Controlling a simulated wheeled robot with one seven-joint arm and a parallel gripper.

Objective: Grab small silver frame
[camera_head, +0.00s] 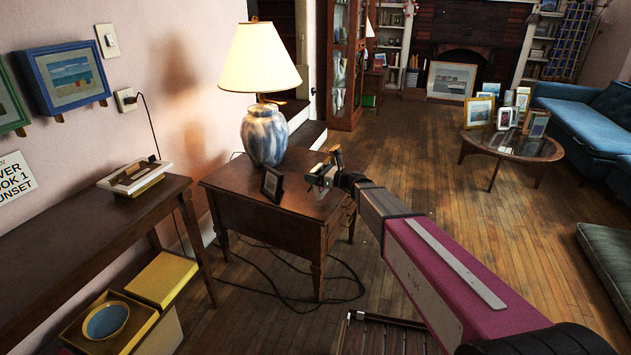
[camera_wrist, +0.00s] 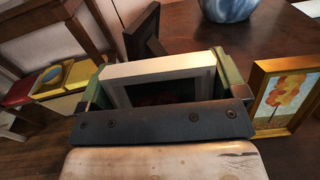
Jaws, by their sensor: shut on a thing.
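The small silver frame (camera_wrist: 155,70) shows in the wrist view as a pale frame with a dark inside, between the green fingers of my gripper (camera_wrist: 165,84). My gripper is shut on it, with a finger at each side. Its lower part is hidden behind the dark gripper bar. In the head view my gripper (camera_head: 322,176) is over the right part of the wooden side table (camera_head: 235,192); the silver frame is too small there to make out clearly. I cannot tell whether it still touches the tabletop.
A black frame (camera_head: 272,185) stands left of my gripper, and also shows behind the silver frame (camera_wrist: 143,30). A gold frame with a tree picture (camera_wrist: 285,95) stands close right in the wrist view. A blue-white lamp (camera_head: 265,135) stands behind. Open floor lies right.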

